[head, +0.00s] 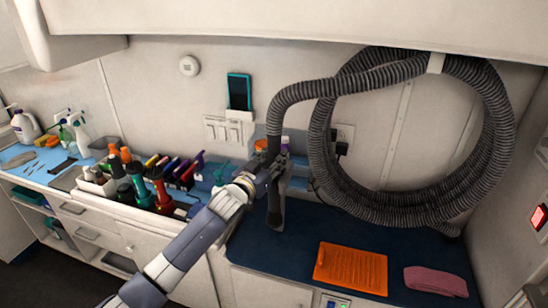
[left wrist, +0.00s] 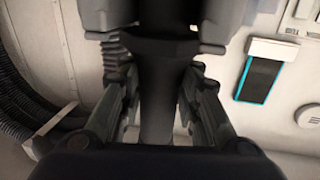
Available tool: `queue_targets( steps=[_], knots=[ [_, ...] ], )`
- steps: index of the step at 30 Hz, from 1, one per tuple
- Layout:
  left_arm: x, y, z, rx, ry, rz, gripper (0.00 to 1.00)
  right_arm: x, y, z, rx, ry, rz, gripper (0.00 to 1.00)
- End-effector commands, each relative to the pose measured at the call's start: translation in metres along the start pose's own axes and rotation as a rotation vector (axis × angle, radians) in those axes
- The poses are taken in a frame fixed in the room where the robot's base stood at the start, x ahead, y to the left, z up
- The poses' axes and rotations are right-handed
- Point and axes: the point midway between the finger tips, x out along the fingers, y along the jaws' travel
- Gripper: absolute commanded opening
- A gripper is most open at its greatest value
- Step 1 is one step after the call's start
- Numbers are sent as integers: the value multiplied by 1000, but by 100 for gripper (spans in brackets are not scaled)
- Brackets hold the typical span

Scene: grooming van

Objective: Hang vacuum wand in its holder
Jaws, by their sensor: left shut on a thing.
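The vacuum wand (head: 275,207) is a dark grey tube that hangs roughly upright above the blue counter, its top joined to a ribbed hose. My left gripper (head: 270,163) is shut around its upper part. In the left wrist view the wand (left wrist: 158,95) runs between the two fingers (left wrist: 158,105), which press on it from both sides. I cannot tell which wall fitting is the wand's holder. A white bracket (head: 436,62) on the wall carries the coiled hose (head: 500,130). My right gripper is not in view.
An orange mat (head: 350,268) and a folded pink towel (head: 435,281) lie on the blue counter (head: 300,232). Bottles and tools crowd the left side. A teal-edged device (head: 239,92) and white switches (head: 229,129) are on the wall behind the wand. A white cabinet (head: 300,20) overhangs.

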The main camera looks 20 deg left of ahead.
Motion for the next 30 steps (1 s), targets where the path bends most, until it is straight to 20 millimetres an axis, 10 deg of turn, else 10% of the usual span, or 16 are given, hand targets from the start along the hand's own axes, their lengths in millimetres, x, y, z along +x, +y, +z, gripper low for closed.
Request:
queue_targets(
  steps=[6, 7, 10, 17, 22, 30],
  knots=[
    [0, 0, -3, 0, 6, 1, 2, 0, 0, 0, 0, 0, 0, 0],
    [0, 0, -3, 0, 6, 1, 35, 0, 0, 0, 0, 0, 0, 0],
    [0, 0, -2, 1, 5, 1, 55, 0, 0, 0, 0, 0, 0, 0],
    [0, 0, -1, 1, 2, 0, 55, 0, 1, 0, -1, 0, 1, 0],
    [0, 0, 2, 0, -3, -1, 81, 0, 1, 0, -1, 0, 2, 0],
    [0, 0, 0, 1, 0, -1, 82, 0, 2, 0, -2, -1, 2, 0]
  ],
)
